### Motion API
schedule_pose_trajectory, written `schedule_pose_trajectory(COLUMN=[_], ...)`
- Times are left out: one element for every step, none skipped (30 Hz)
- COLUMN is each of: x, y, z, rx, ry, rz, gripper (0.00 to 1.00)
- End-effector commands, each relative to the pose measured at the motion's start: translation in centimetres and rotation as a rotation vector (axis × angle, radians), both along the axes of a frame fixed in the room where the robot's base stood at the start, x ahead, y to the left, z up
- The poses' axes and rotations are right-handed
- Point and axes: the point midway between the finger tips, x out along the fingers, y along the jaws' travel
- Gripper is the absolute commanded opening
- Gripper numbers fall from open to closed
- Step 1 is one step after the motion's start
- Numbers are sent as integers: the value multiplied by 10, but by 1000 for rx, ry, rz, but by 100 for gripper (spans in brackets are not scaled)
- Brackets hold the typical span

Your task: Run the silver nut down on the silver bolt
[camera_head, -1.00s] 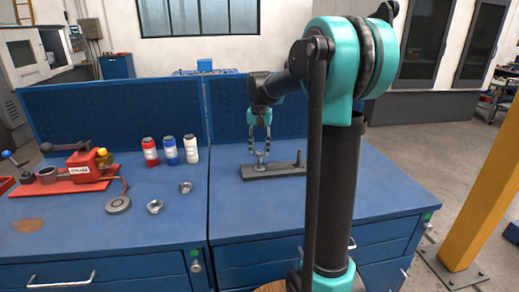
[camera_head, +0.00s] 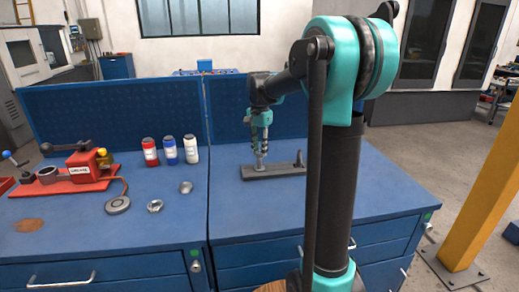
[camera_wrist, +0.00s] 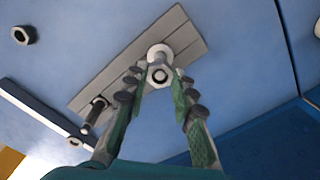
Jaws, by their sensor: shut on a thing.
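The silver nut (camera_wrist: 160,76) is between my fingertips in the wrist view, with the end of the silver bolt (camera_wrist: 160,50) seemingly in its hole. The bolt stands upright on a grey bar (camera_head: 280,171), at its left part in the head view; its lower end shows as a pale round part behind the nut. My gripper (camera_head: 261,153) points down over the bolt and is shut on the nut. It also shows in the wrist view (camera_wrist: 160,84). How far the nut sits down the thread cannot be told. A darker bolt (camera_wrist: 96,108) stands at the bar's other end.
Two loose nuts, one (camera_head: 186,187) and another (camera_head: 155,206), lie left of the bar on the blue bench (camera_head: 240,225). Red, blue and white bottles (camera_head: 171,151) stand behind them. A red-based device (camera_head: 75,185) is farther left. The bench in front of the bar is clear.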

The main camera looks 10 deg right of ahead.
Motion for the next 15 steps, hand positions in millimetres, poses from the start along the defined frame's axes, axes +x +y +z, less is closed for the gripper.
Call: schedule_pose_trajectory(x=[0,0,0,0,0,0,0,0,0,0,0,0,0,0,0], y=[0,0,0,0,0,0,0,0,0,0,0,0,0,0,0], z=[0,0,0,0,0,0,0,0,0,0,0,0,0,0,0], rx=[0,0,0,0,0,0,0,0,0,0,0,0,0,0,0], ry=[0,0,0,0,0,0,0,0,0,0,0,0,0,0,0], rz=[-60,-98,-149,-188,-226,-278,-317,-355,-407,-445,-483,-535,-573,-611,-663], gripper=[0,0,0,0,0,0,0,0,0,0,0,0,0,0,0])
